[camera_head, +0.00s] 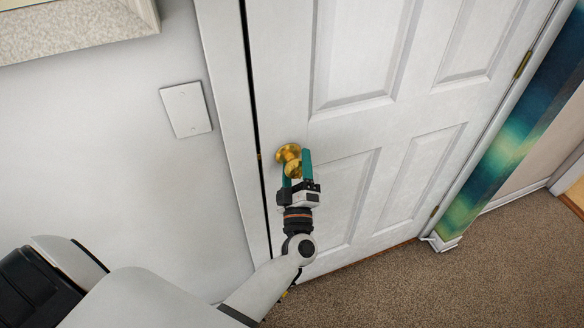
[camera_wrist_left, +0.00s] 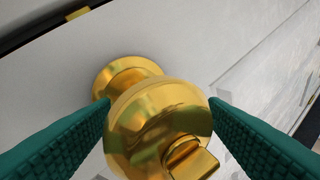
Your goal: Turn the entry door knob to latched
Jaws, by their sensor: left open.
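The entry door (camera_head: 340,130) is a white panelled door, standing at or very near its frame with a dark gap along its left edge. Its brass knob (camera_head: 288,156) is near that edge. In the left wrist view the knob (camera_wrist_left: 150,115) fills the middle, with a raised thumb piece (camera_wrist_left: 190,158) on its face. My left gripper (camera_head: 296,168) is open, with its teal fingers on either side of the knob. Whether the fingers touch it I cannot tell. My right gripper is not in view.
A blank white wall plate (camera_head: 186,109) is on the wall left of the door. A framed piece (camera_head: 75,30) is at the upper left. Brass hinges (camera_head: 523,64) are on the door's right side. Brown carpet (camera_head: 400,285) lies clear below.

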